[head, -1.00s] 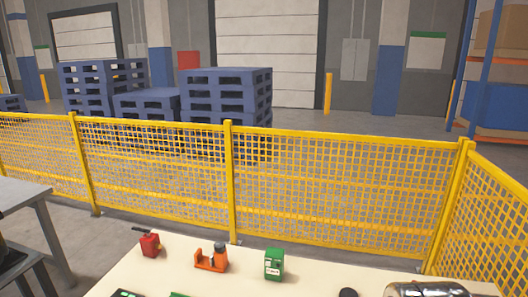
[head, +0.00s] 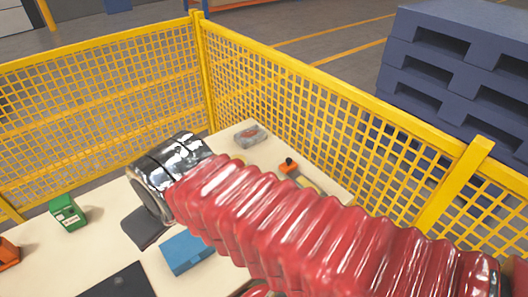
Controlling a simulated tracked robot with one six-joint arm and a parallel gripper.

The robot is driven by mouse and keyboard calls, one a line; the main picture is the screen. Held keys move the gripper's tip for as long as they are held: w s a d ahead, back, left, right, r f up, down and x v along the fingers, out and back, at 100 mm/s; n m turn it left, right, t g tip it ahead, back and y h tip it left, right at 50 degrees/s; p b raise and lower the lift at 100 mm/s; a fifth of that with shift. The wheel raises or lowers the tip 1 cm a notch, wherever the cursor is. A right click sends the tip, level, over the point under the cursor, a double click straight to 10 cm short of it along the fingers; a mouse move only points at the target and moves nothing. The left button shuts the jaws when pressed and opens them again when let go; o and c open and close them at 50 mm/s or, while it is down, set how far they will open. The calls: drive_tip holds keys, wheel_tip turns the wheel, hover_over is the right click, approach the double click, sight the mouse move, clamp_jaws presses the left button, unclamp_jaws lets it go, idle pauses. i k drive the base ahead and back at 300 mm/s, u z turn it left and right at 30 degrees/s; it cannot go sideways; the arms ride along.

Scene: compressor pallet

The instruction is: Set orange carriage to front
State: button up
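A small orange piece with a black knob (head: 290,167) sits on the cream table at the right, just behind my red bellows-covered arm. It looks like the carriage, but its lower part and whatever it rides on are partly covered by the arm. A second orange object (head: 8,252) is cut off by the left picture edge. My arm crosses from the lower right to a chrome section at centre left. I cannot make out my gripper's fingers, and nothing is seen held.
On the cream table (head: 105,212) stand a green box (head: 68,212), a blue flat box (head: 187,250), a dark panel (head: 115,284) and a grey-and-red item (head: 250,135). A dark shape (head: 145,228) lies below the chrome section. Yellow mesh fence (head: 105,100) closes in the table.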

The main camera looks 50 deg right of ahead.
sight(286, 167)
drive_tip(key=z, duration=0.2)
drive_tip(key=k, duration=0.55)
drive_tip(key=z, duration=0.55)
drive_tip(key=k, duration=0.75)
drive_tip(key=z, duration=0.3)
drive_tip(key=i, duration=1)
drive_tip(key=u, duration=0.8)
